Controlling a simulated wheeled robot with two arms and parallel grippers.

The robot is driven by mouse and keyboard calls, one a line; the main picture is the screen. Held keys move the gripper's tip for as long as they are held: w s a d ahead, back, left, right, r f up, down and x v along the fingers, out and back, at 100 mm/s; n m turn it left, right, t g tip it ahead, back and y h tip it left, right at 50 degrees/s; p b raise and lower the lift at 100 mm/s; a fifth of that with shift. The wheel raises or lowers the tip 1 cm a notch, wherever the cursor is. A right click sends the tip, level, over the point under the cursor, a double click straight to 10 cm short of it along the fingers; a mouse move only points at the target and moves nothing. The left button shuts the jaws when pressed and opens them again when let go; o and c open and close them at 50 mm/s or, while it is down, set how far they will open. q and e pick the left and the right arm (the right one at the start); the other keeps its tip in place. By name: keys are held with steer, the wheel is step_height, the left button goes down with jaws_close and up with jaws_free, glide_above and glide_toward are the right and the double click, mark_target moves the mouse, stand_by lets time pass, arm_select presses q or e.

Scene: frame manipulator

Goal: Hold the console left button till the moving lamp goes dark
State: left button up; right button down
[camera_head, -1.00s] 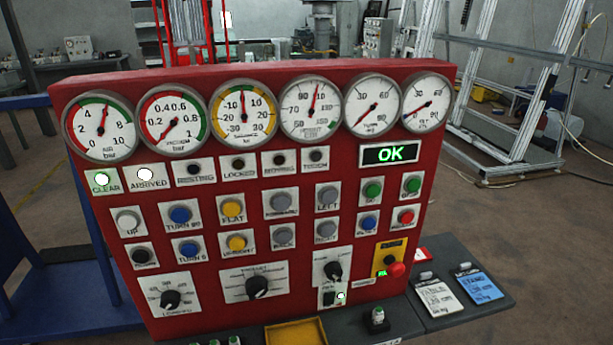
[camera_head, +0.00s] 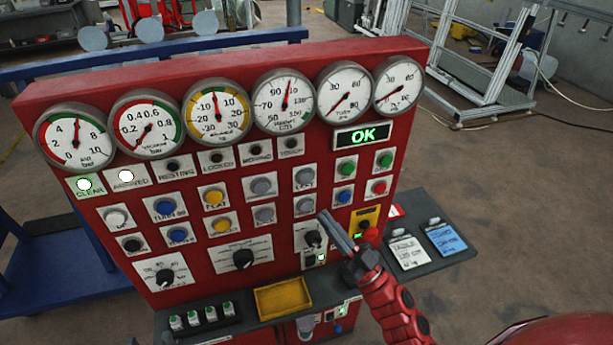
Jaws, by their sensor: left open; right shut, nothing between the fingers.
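The LEFT button (camera_head: 305,176) is a round grey button on a white plate in the red console (camera_head: 120,250). The MOVING lamp (camera_head: 256,150) sits in the lamp row above it and looks dark. My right gripper (camera_head: 327,219) comes in from the lower right, shut and empty. Its grey fingers point up and left, in front of the panel near the lower right knob. It is below and slightly right of the LEFT button; I cannot tell whether it touches the panel. My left gripper does not show.
The CLEAR lamp (camera_head: 84,184) and the ARRIVED lamp (camera_head: 126,176) are lit white. The green display (camera_head: 363,136) reads OK. A red stop button (camera_head: 371,235) is just right of my fingers. A yellow tray (camera_head: 283,298) sits on the lower ledge. Tags lie on a side shelf (camera_head: 440,262).

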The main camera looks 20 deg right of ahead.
steer(key=shift+w, duration=0.1)
steer(key=b, duration=0.2)
glide_toward(306, 178)
steer(key=w+a+r, duration=0.2)
steer(key=a+r, duration=0.2)
steer(key=shift+w+d+r, duration=0.15)
steer(key=shift+w+d, duration=0.05)
steer(key=shift+w, duration=0.05)
stand_by(1.7)
steer(key=shift+w, duration=0.45)
